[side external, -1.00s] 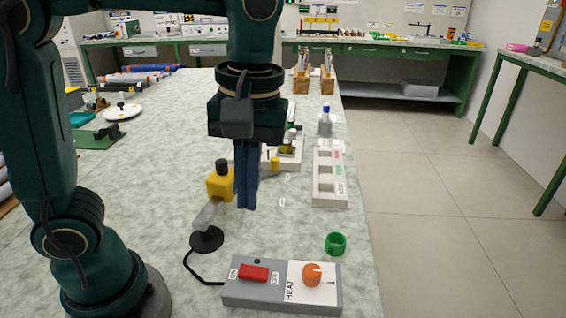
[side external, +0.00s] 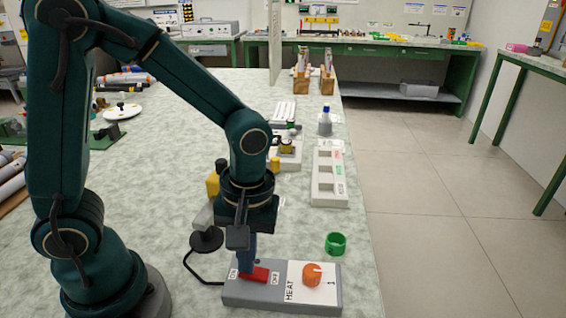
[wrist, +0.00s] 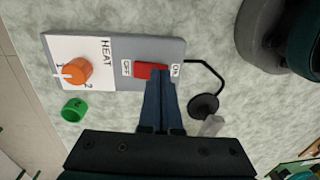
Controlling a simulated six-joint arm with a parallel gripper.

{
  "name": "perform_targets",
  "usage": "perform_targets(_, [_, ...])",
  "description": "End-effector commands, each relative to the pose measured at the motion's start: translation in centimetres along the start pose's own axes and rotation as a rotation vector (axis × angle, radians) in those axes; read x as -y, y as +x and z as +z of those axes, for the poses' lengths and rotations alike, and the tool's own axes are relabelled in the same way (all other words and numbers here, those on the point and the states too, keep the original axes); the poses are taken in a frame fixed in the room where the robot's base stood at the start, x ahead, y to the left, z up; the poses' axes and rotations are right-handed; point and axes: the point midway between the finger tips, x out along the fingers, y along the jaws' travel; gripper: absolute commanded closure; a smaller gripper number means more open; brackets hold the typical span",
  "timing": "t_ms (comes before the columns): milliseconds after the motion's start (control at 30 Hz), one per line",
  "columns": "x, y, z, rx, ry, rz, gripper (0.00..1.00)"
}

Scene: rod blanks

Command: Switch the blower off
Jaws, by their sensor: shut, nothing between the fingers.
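The grey control box (side external: 232,293) has a red rocker switch (side external: 262,274) between ON and OFF labels and an orange HEAT knob (side external: 312,273). A black cable runs from the box to the round black base (side external: 207,240) below a grey nozzle and yellow body (side external: 213,184), partly hidden by my arm. My gripper (side external: 247,268) is shut and empty, pointing down at the ON end of the red switch. The wrist view shows the closed fingertips (wrist: 158,74) over the ON-side part of the switch (wrist: 144,70). I cannot tell whether they touch it, or which way the rocker is tilted.
A green ring (side external: 336,243) stands just behind the box, near the table's right edge. A white labelled rack (side external: 329,195) with square openings lies farther back. A blue-capped bottle (side external: 325,122) stands beyond it.

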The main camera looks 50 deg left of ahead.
Motion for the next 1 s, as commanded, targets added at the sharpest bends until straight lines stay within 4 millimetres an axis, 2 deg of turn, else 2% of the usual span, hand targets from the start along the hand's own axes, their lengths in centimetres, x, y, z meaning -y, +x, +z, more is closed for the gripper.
perform_targets(400, [0.0,0.3,0.0,0.0,-0.001,0.0,1.0])
perform_targets(600, [0.9,1.6,0.0,0.0,-0.001,-0.006,1.0])
perform_targets(1000, [0.4,1.4,-0.1,0.0,0.001,-0.007,1.0])
